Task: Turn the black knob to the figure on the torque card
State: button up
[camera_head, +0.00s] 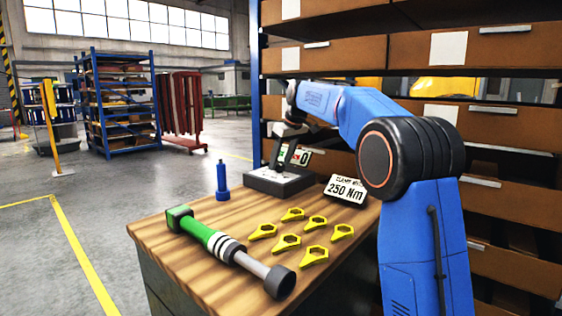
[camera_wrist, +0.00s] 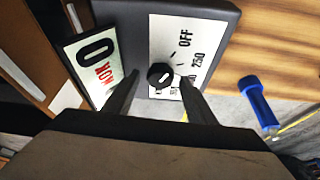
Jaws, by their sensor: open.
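The black knob (camera_wrist: 160,75) sits on the white face of a dark box (camera_wrist: 222,18). A short white mark shows on the knob, toward its lower right. Around it I read OFF and 250; lower labels are partly hidden by a finger. My gripper (camera_wrist: 158,77) is open, its fingertips on either side of the knob in the wrist view; I cannot tell whether they touch it. In the head view my gripper (camera_head: 282,162) is over the box (camera_head: 262,184) and the knob is hidden. The torque card (camera_head: 346,190) reads 250 Nm.
A small sign with a 0 (camera_wrist: 90,65) stands beside the box. A blue upright tool (camera_head: 221,180) stands left of the box. A green torque wrench (camera_head: 228,248) and several yellow hexagonal tags (camera_head: 287,242) lie on the wooden bench (camera_head: 190,275). Shelves with cartons rise behind.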

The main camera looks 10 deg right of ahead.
jog(key=c, duration=1.1)
jog(key=shift+o, duration=0.3)
jog(key=shift+m, duration=0.4)
jog(key=m, duration=0.1)
jog(key=m+h, duration=0.1)
jog(key=m, duration=0.1)
jog(key=shift+a+t+h, duration=0.15)
jog(key=shift+t+h, duration=0.15)
jog(key=shift+a+m+h, duration=0.1)
jog(key=shift+m+h, duration=0.6)
jog(key=shift+m, duration=1.3)
jog(key=o, duration=1)
